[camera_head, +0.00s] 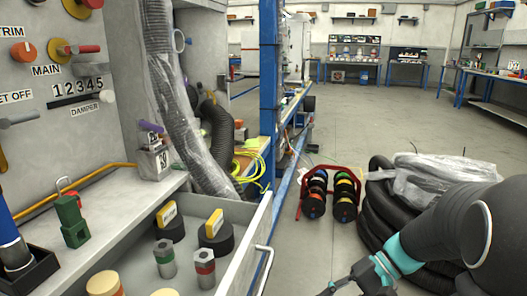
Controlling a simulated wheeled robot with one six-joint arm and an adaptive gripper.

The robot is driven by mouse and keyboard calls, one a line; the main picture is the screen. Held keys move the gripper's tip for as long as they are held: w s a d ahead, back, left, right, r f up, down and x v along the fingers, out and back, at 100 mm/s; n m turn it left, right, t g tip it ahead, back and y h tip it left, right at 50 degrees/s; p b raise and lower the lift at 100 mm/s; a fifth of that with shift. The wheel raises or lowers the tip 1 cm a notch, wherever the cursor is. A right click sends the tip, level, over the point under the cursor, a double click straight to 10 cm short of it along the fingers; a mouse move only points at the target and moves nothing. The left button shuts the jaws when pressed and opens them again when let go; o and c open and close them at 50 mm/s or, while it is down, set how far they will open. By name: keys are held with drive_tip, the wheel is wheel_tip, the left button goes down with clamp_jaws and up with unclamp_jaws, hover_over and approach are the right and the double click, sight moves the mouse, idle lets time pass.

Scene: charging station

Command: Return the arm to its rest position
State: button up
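My arm (442,240) enters at the lower right, dark grey with teal joint bands. Its upper link slopes down and left to smaller wrist parts (372,278) at the bottom edge.
A grey control panel (60,70) stands at left above a shelf with a green object (72,220). The drawer holds several knobs and nut-like pieces. Black hose coils (385,215) and a red rack of spools (331,190) lie on the floor. Open floor (370,120) extends behind.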

drive_tip(key=s+d+r+t+h+p, duration=0.1)
drive_tip(key=s+d+r+t+h, duration=0.2)
drive_tip(key=s+h, duration=0.4)
drive_tip(key=s+a+r+n+t+h+p, duration=0.2)
drive_tip(key=s+r+n+t+h, duration=0.1)
drive_tip(key=r, duration=0.5)
drive_tip(key=shift+n+t, duration=0.5)
drive_tip(key=shift+t, duration=0.2)
idle(0.4)
